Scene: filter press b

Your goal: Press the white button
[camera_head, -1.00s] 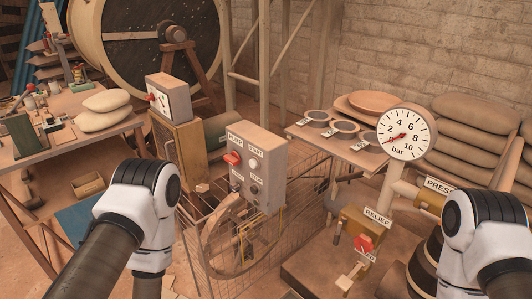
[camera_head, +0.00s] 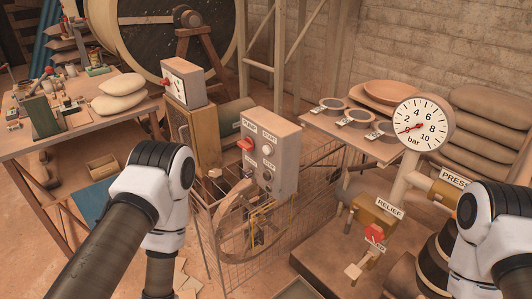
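The grey control box (camera_head: 256,160) stands at the middle of the head view. On its front is a round white button (camera_head: 267,148) below a START label. A second small round button (camera_head: 266,176) sits below a STOP label. A red switch (camera_head: 244,144) is left of the white button, under a PUMP label. Nothing covers the white button. Only upper links of my two arms show, at the lower left and lower right. Neither gripper is visible in this view.
A wire mesh guard (camera_head: 320,180) and a large wheel (camera_head: 238,222) are by the control box. A RELIEF valve block (camera_head: 376,214) and a pressure gauge (camera_head: 421,124) stand to the right. A cluttered workbench (camera_head: 88,128) is on the left.

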